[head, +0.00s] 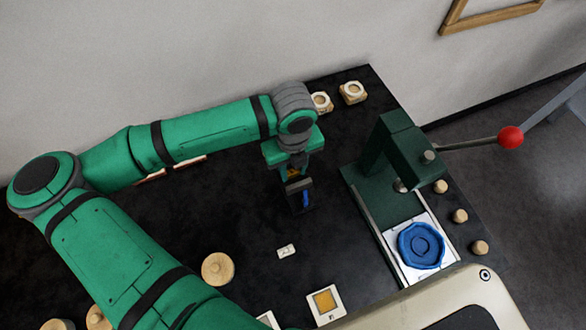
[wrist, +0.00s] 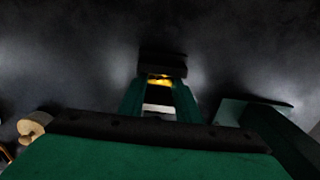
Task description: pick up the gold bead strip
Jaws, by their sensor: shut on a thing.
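My gripper (head: 301,205) hangs pointing down over the middle of the black table. In the wrist view my gripper (wrist: 162,68) has its two green fingers drawn together at dark tips. A small bright gold piece, the gold bead strip (wrist: 160,79), shows between the fingers, and the gripper is shut on it. Most of the strip is hidden by the fingers. In the head view I cannot make out the strip. How far the fingertips are above the table is hard to tell.
A dark green press (head: 386,165) with a red-knobbed lever (head: 510,137) stands to the right, a blue round piece (head: 421,246) on its white plate. A wooden disc (head: 217,269), a small white tag (head: 286,251) and a gold-centred tile (head: 325,304) lie nearer. Two pale pieces (head: 352,92) sit behind.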

